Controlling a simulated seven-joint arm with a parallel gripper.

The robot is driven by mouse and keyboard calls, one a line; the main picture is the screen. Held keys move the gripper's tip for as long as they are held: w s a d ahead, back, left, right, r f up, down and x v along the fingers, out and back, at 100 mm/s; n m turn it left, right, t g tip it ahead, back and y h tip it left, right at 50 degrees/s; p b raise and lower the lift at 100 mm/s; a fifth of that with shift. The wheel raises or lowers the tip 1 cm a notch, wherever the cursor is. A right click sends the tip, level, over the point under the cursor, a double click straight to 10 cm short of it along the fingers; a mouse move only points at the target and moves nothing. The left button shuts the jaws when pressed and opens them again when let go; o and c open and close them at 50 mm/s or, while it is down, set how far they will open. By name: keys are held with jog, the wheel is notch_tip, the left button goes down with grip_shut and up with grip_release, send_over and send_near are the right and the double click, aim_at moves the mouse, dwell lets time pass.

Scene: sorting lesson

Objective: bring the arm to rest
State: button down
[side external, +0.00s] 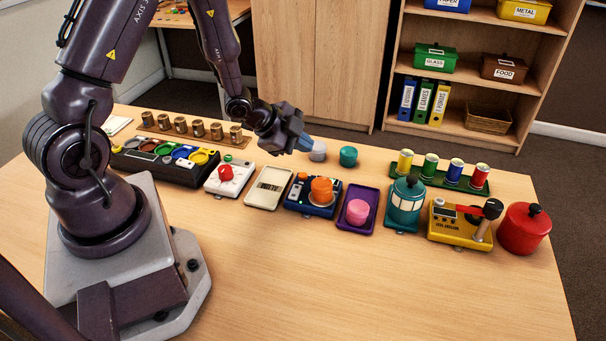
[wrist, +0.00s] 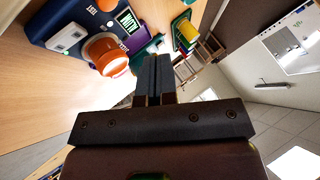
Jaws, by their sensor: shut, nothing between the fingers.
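My gripper (side external: 304,143) is above the back part of the table, near a grey round object and a teal round object. In the wrist view my gripper (wrist: 153,62) has its two fingers together with nothing between them. The fingers point sideways, over the table, and look clear of the objects. The arm reaches from its base at the left of the side view across toward the middle of the table.
On the table (side external: 330,290) stand a blue device with an orange cup (side external: 321,190), a purple tray (side external: 358,208) with a pink piece, a teal lantern-like device (side external: 405,203), a yellow device (side external: 458,226) and a red pot (side external: 523,229). The front of the table is clear.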

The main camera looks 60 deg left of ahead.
jog(key=s+n+g, duration=0.1)
jog(key=s+a+f+n+g+y, duration=0.1)
jog(key=s+a+f+n+g, duration=0.1)
jog(key=shift+s+f+y, duration=0.15)
jog(key=shift+s+y, duration=0.15)
jog(key=shift+s, duration=0.1)
jog(key=s+d+r+n, duration=0.2)
jog(key=s+d+r, duration=0.2)
jog(key=r, duration=0.5)
jog(key=s+d+r+n, duration=0.3)
jog(key=s+d+r, duration=0.1)
jog(key=r, duration=0.5)
jog(key=s+d+r+n, duration=0.2)
jog(key=s+d+r, duration=0.2)
jog(key=r, duration=0.5)
jog(key=shift+s+d+r+n, duration=0.15)
jog(key=shift+s+d+n, duration=0.2)
jog(key=shift+s, duration=0.85)
